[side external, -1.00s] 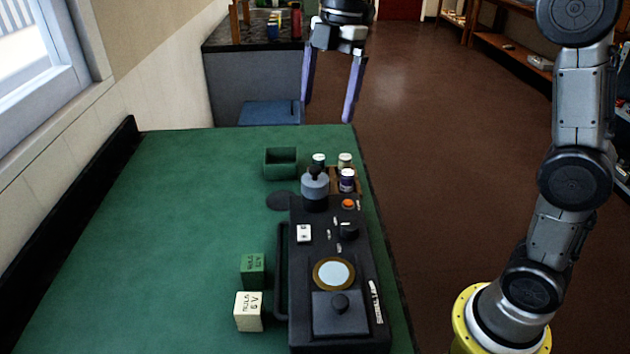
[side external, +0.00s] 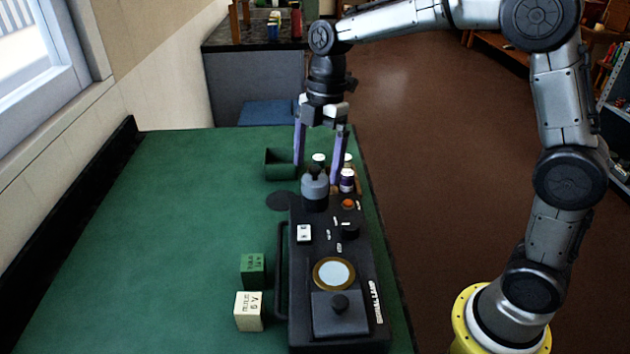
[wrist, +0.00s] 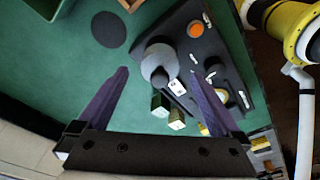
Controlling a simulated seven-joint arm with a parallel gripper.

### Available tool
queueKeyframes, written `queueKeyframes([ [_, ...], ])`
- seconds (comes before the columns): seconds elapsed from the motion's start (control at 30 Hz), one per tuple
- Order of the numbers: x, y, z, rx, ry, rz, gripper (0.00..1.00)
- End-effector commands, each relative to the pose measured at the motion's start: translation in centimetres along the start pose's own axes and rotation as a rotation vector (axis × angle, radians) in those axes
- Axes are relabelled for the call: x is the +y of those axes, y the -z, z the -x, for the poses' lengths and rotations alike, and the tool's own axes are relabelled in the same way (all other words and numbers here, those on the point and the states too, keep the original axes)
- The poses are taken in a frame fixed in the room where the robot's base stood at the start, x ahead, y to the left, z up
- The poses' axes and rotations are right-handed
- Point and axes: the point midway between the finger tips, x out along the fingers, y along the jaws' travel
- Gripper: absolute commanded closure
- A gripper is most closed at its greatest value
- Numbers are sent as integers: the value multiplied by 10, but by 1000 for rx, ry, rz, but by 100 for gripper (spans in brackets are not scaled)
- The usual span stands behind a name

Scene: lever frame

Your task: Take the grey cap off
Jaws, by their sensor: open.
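The grey cap (side external: 315,187) sits on the far left end of the black device (side external: 340,262) on the green table, with a darker knob on top. It also shows in the wrist view (wrist: 157,59), between the two purple fingers. My gripper (side external: 317,178) is open and empty, pointing down over the cap. In the wrist view my gripper's fingertips (wrist: 158,73) are apart on either side of the cap. I cannot tell how far down the fingers reach beside it.
Small vials (side external: 347,180) stand in a rack right behind the cap. A green open box (side external: 281,163) and a flat dark disc (side external: 281,200) lie to the left. A green cube (side external: 252,271) and a cream cube (side external: 248,311) stand left of the device. The left table is clear.

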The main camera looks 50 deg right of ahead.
Motion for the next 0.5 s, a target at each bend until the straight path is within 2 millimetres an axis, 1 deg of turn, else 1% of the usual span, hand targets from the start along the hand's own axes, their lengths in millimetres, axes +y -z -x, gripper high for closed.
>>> queueKeyframes([
  [0.03,-1,-1,-9,0,4,0,0],
  [0.1,-1,-1,-18,0,4,0,0],
  [0.2,-1,-1,-28,1,2,0,0],
  [0.3,0,-1,-32,1,0,0,0],
  [0.5,0,-1,-32,0,0,0,0],
])
